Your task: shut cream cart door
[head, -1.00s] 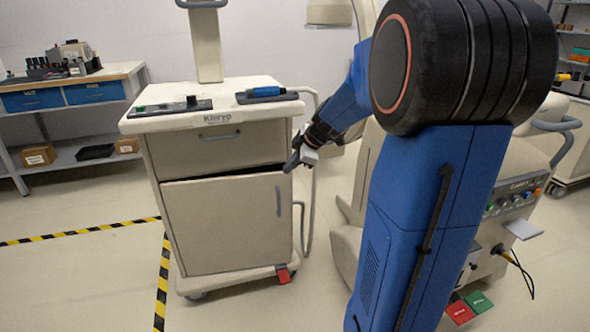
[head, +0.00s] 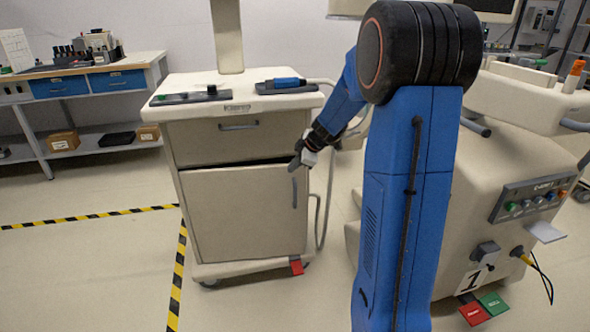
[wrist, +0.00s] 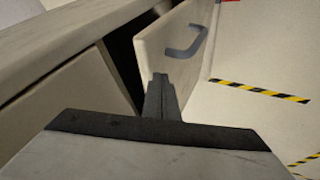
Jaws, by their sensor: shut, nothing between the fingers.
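The cream cart (head: 188,101) stands left of my arm, and its lower door (head: 240,220) is ajar. A dark gap shows along the door's top edge. In the wrist view the door (wrist: 158,38) stands out from the cart body, with a dark opening beside it. The grey door handle (head: 294,192) also shows in the wrist view (wrist: 187,46). My gripper (head: 294,163) is shut and empty at the door's upper right corner. In the wrist view its fingertips (wrist: 160,80) are at the door's edge; I cannot tell whether they touch.
A closed drawer (head: 238,140) sits above the door. A red pedal (head: 297,266) is at the cart's foot. A larger cream machine (head: 470,190) stands right of my arm. A workbench (head: 100,78) is at the back left. Open floor with striped tape (head: 90,217) lies left.

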